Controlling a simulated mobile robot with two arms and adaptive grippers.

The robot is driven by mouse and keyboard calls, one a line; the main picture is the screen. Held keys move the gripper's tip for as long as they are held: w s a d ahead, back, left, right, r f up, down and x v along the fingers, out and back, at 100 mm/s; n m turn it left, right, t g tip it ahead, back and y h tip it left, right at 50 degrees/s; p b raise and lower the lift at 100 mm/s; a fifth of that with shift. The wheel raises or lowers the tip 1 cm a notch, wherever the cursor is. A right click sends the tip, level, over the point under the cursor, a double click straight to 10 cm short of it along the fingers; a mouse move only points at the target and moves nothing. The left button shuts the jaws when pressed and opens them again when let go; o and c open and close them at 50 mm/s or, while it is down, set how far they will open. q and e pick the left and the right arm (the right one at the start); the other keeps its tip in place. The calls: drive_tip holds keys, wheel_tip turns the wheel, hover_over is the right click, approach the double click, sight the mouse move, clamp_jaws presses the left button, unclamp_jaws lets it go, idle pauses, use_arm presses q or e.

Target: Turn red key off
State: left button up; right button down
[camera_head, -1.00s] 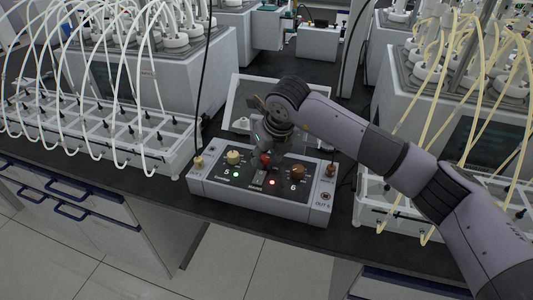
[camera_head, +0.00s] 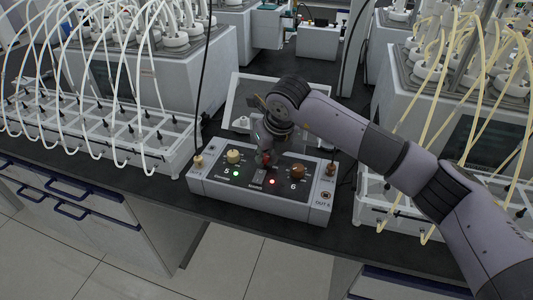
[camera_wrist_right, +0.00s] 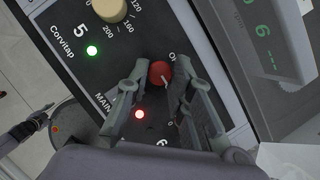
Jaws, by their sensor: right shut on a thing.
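The red key (camera_wrist_right: 160,72) is a small red knob with a pale mark, on the panel of a white control box (camera_head: 215,190). In the head view only a bit of red shows between my fingers. My right gripper (camera_head: 264,158) reaches down to it from above; in the wrist view my right gripper (camera_wrist_right: 162,78) has one finger on each side of the key and is shut on it. A dark arm-like part of mine shows small at the lower left of the wrist view; its jaws are too small to read.
On the box, a beige knob (camera_head: 233,157) and green light (camera_head: 236,174) stand left, a brown knob (camera_head: 297,171) and red light (camera_head: 271,181) right. Racks with white tubes (camera_head: 105,135) flank it left, yellow-tubed units right. A tilted screen (camera_head: 240,98) stands behind.

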drive_tip(key=n+b, duration=0.1)
drive_tip(key=n+y+b, duration=0.1)
drive_tip(key=n+b, duration=0.1)
drive_tip(key=shift+w+d+f+g, duration=0.1)
drive_tip(key=shift+d+f+g, duration=0.05)
drive_tip(key=shift+g, duration=0.15)
drive_tip(key=shift+n+g+y+b, duration=0.3)
drive_tip(key=shift+n+b, duration=0.25)
drive_tip(key=shift+n, duration=0.35)
drive_tip(key=n, duration=0.2)
drive_tip(key=shift+w+n+g+y+b, duration=0.15)
drive_tip(key=shift+n+g+y+b, duration=0.15)
drive_tip(key=shift+n+g+b, duration=0.1)
drive_tip(key=n, duration=0.1)
drive_tip(key=n+g, duration=0.1)
drive_tip(key=n, duration=0.2)
drive_tip(key=shift+w+r+n+g, duration=0.1)
drive_tip(key=shift+r+n+g, duration=0.2)
drive_tip(key=shift+g, duration=0.1)
drive_tip(key=n+g, duration=0.1)
drive_tip(key=n, duration=0.2)
drive_tip(key=n+g+p, duration=0.1)
drive_tip(key=n, duration=0.1)
drive_tip(key=shift+w+n, duration=0.2)
drive_tip(key=shift+n, duration=0.2)
drive_tip(key=shift+f, duration=0.1)
drive_tip(key=c, duration=1.4)
unclamp_jaws()
